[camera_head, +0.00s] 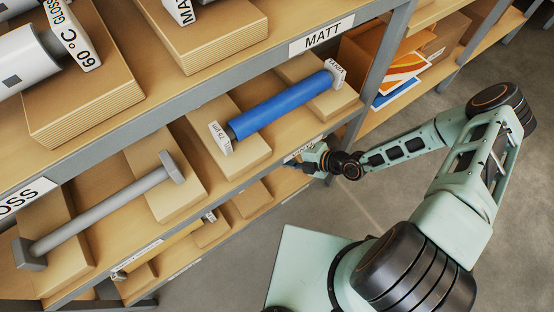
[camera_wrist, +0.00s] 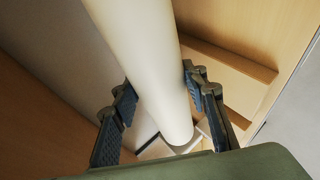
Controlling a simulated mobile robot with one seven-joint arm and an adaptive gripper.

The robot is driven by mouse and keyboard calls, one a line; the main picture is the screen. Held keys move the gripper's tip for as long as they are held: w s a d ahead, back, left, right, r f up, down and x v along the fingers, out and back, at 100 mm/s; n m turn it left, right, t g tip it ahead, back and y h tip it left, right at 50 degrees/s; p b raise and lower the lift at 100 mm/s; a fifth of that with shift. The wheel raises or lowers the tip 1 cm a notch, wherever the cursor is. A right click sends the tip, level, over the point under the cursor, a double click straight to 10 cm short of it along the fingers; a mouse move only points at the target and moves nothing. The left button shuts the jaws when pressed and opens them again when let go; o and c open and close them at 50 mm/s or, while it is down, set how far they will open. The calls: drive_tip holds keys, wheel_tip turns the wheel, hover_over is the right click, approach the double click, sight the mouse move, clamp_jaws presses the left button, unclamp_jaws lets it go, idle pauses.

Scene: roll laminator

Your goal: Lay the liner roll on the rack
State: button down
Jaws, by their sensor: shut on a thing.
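My gripper (camera_head: 308,165) is at the front edge of the shelving, beside a partly hidden label below the blue roll. In the wrist view my gripper (camera_wrist: 162,88) is shut on a plain cream roll (camera_wrist: 150,60), apparently the liner roll, with one dark finger on each side. The roll runs from the top of that view down to an end near the bottom centre. In the head view I cannot make out the held roll. The rack that bears the liner name is not clearly readable. Pale wooden surfaces (camera_wrist: 235,95) lie beyond the roll in the wrist view.
A blue roll (camera_head: 280,104) with white end labels lies across wooden blocks under the MATT label (camera_head: 322,35). A grey bar (camera_head: 100,210) spans blocks at left. A yellow roll (camera_head: 160,246) lies lower down. A grey post (camera_head: 385,65) stands near my arm. Floor (camera_head: 370,200) is open at right.

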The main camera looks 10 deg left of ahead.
drive_tip(key=shift+w+a, duration=0.15)
drive_tip(key=shift+w, duration=0.05)
wheel_tip(320, 180, down, 10)
drive_tip(key=b, duration=0.3)
drive_tip(key=shift+f+b, duration=0.15)
drive_tip(key=shift+b, duration=0.25)
drive_tip(key=c, duration=1.2)
unclamp_jaws()
drive_tip(key=shift+o, duration=0.2)
drive_tip(key=shift+r, duration=0.3)
drive_tip(key=p+v, duration=0.2)
drive_tip(key=v, duration=1)
drive_tip(key=shift+f, duration=0.15)
